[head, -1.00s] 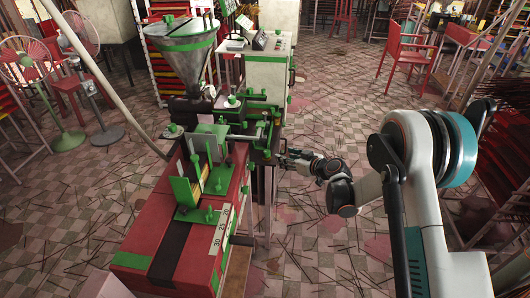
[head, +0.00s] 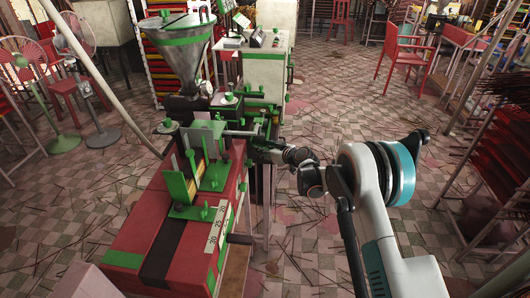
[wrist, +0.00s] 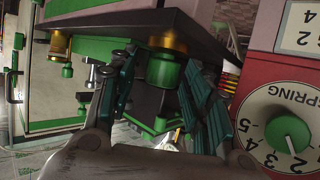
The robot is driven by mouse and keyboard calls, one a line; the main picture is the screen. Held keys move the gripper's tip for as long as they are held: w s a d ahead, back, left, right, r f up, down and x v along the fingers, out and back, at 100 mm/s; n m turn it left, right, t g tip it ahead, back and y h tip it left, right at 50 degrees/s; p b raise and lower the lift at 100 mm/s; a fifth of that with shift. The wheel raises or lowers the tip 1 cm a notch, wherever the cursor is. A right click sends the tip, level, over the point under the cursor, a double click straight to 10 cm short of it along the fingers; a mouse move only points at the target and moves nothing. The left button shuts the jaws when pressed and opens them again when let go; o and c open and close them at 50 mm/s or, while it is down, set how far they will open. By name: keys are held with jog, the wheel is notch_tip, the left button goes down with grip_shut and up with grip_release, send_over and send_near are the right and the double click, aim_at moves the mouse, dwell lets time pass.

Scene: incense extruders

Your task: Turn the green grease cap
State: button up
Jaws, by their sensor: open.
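In the wrist view a green cap (wrist: 165,70) with a brass collar hangs below the dark edge of a machine plate. It looks like the grease cap. My gripper (wrist: 160,62) is open, with one dark green finger on each side of the cap. I cannot tell whether either finger touches it. In the head view my gripper (head: 262,148) is at the right side of the extruder (head: 120,225), and the machine's parts hide its fingertips. The cap between the fingers cannot be made out there.
A second brass-collared green fitting (wrist: 60,48) is at the wrist view's upper left. A dial (wrist: 282,130) with a green knob is on the red panel at right. In the head view a metal hopper (head: 180,55) rises above the machine; littered floor (head: 335,150) lies right.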

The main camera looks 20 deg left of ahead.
jog(key=shift+a, duration=0.15)
jog(key=shift+c, duration=0.2)
grip_shut()
jog(key=shift+m+t+h, duration=0.4)
jog(key=shift+m+t, duration=0.1)
jog(key=shift+m+t+h, duration=0.3)
jog(key=shift+m+t, duration=0.1)
jog(key=shift+m+t+h, duration=1.3)
jog(key=shift+m+h, duration=0.2)
jog(key=shift+m, duration=0.2)
jog(key=shift+f+m+h, duration=0.1)
jog(key=shift+m+h, duration=0.5)
jog(key=shift+h, duration=0.1)
jog(key=shift+o, duration=0.2)
grip_release()
